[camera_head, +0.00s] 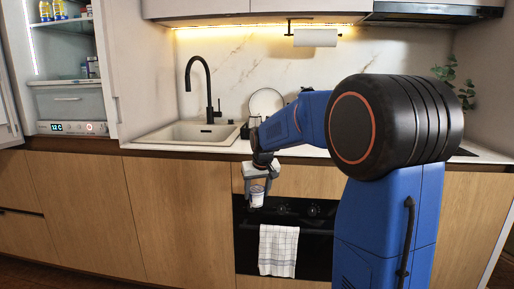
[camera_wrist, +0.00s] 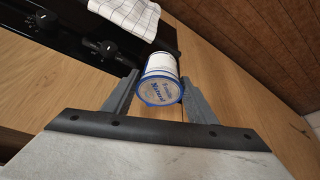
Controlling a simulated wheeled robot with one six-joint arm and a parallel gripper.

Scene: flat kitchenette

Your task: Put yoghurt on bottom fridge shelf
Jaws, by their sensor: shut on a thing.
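The yoghurt (camera_head: 257,196) is a small white tub held between the fingers of my gripper (camera_head: 258,190), in front of the oven and clear of the counter. In the wrist view the yoghurt (camera_wrist: 161,66) shows its printed lid with a blue rim, and the fingers of my gripper (camera_wrist: 158,92) are shut on its sides. The fridge (camera_head: 68,70) stands open at the upper left of the head view. Its lower visible shelf (camera_head: 62,82) carries dark jars, and a drawer (camera_head: 75,101) is below it.
The open fridge door (camera_head: 8,95) is at the far left edge. The counter (camera_head: 190,151) holds a sink (camera_head: 190,133) with a black tap (camera_head: 209,105). A checked towel (camera_head: 278,250) hangs on the oven front (camera_head: 315,232). A dish rack with a plate (camera_head: 266,102) stands behind my arm.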

